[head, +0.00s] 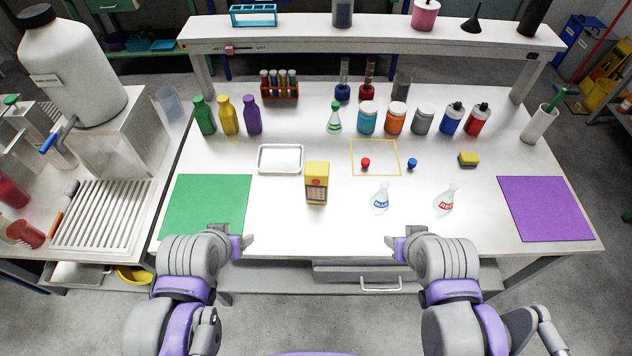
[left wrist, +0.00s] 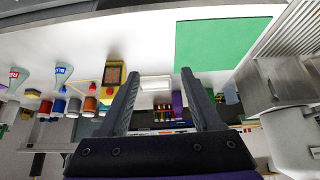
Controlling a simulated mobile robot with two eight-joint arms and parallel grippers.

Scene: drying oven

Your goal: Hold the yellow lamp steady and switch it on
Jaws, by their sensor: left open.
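A yellow boxy device (head: 317,183) stands upright near the middle of the bench, with a round red part near its top and a patterned front face. It is the likeliest yellow lamp, but I cannot tell whether it is lit. It also shows in the left wrist view (left wrist: 115,74), partly behind a finger. My left gripper (head: 244,243) is open and empty at the bench's front edge, left of the device and apart from it. Its two spread fingers show in the left wrist view (left wrist: 158,75). My right gripper (head: 394,245) is at the front edge, right of the device; its finger gap is unclear.
A white tray (head: 281,159) lies left behind the device. A yellow-outlined square (head: 375,142) is to its right. Flasks labelled blue (head: 381,200) and red (head: 446,200) stand right. Bottles and jars line the back.

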